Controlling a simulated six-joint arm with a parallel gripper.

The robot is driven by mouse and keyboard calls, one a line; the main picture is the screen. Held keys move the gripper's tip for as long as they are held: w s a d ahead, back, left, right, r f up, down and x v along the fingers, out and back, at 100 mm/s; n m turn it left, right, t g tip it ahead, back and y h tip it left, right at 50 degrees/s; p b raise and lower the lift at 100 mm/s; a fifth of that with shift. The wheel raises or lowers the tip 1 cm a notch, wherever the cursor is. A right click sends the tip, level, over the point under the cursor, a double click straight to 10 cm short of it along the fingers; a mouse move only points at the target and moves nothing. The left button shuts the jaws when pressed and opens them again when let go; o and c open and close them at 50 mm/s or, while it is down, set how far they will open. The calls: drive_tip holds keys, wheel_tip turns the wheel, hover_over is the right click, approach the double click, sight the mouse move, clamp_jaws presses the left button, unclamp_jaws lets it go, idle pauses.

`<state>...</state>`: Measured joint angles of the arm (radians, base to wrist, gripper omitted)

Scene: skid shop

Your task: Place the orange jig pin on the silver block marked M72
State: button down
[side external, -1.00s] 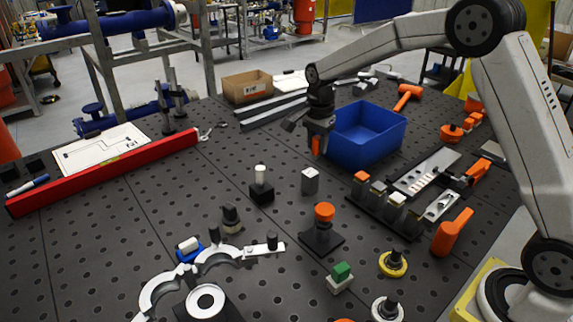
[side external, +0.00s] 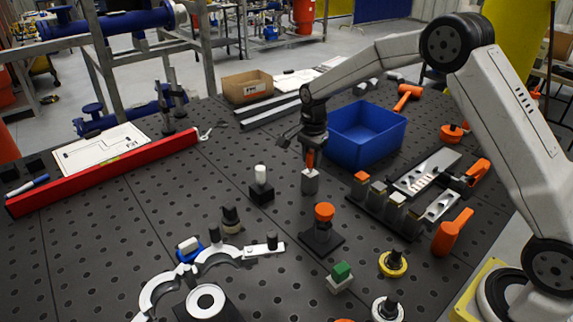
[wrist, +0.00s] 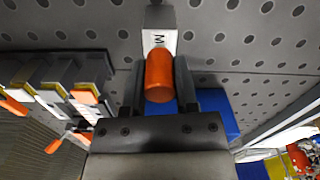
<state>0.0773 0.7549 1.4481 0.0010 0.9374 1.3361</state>
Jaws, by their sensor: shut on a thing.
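The orange jig pin (wrist: 160,76) is between the two fingers of my gripper (wrist: 160,92) in the wrist view. My gripper (side external: 312,146) is shut on it. In the side view the pin (side external: 310,159) points down, upright, right over the small silver block (side external: 310,181). In the wrist view the silver block (wrist: 159,40) lies just past the pin's end, with a letter M showing; the rest of its marking is hidden by the pin. I cannot tell whether pin and block touch.
A blue bin (side external: 402,138) stands behind and right of the block. A black block with a white peg (side external: 261,176) is to the left. An orange-topped post (side external: 324,213) stands in front. A row of colour-topped blocks (side external: 396,200) is to the right.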

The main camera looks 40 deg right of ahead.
sight(312, 152)
drive_tip(key=shift+f, duration=0.1)
drive_tip(key=shift+c, duration=1.9)
unclamp_jaws()
wheel_tip(312, 152, up, 12)
drive_tip(key=s+a+f+n+t, duration=0.1)
drive_tip(key=s+a+f+n, duration=0.1)
drive_tip(key=s+f+n, duration=0.3)
drive_tip(key=s+a+f+n+t, duration=0.1)
drive_tip(key=s+f+n, duration=0.4)
drive_tip(key=s+n, duration=0.6)
drive_tip(key=s+a, duration=0.1)
drive_tip(key=s, duration=0.8)
drive_tip(key=shift+t, duration=0.3)
drive_tip(key=shift+w, duration=0.1)
